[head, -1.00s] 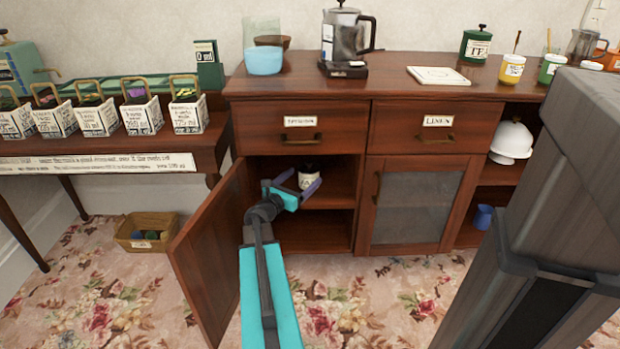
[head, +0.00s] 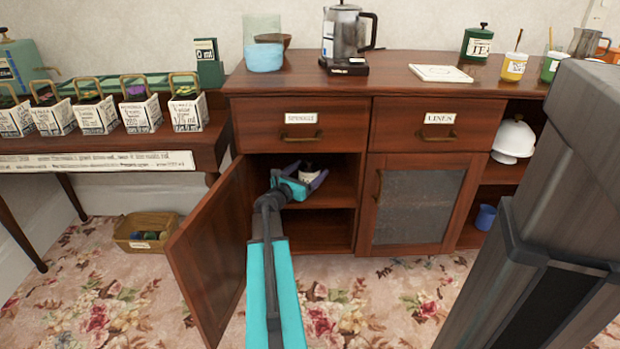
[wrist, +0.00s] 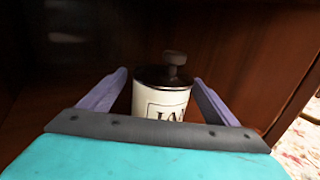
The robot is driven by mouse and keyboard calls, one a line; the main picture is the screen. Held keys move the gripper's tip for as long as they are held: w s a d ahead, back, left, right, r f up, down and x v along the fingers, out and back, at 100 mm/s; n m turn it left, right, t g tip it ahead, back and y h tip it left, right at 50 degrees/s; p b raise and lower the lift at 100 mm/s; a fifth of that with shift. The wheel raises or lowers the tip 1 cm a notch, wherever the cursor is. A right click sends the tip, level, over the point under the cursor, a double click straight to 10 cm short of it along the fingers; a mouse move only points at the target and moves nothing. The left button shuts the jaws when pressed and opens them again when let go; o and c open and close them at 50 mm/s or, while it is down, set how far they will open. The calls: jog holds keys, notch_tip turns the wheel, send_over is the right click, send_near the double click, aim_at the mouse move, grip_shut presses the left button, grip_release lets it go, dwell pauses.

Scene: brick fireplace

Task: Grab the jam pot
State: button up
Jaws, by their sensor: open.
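The jam pot (wrist: 160,100) is white with a dark lid and knob, and part of its label shows in the wrist view. It stands upright on the upper shelf inside the open left cupboard, and in the head view the jam pot (head: 308,171) is partly hidden by my gripper. My gripper (head: 303,177) is open, with its purple fingers on either side of the pot. In the wrist view my gripper (wrist: 160,95) shows a gap between each finger and the pot. The pot's lower part is hidden behind the gripper's body.
The cupboard door (head: 208,250) stands open to the left of my arm. The cupboard's side wall and shelf (head: 335,190) closely surround the gripper. The glazed right door (head: 415,205) is shut. A basket (head: 145,232) sits on the floor at left.

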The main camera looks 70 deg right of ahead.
dwell(0.5)
jog(key=c, duration=1.5)
jog(key=shift+r, duration=0.1)
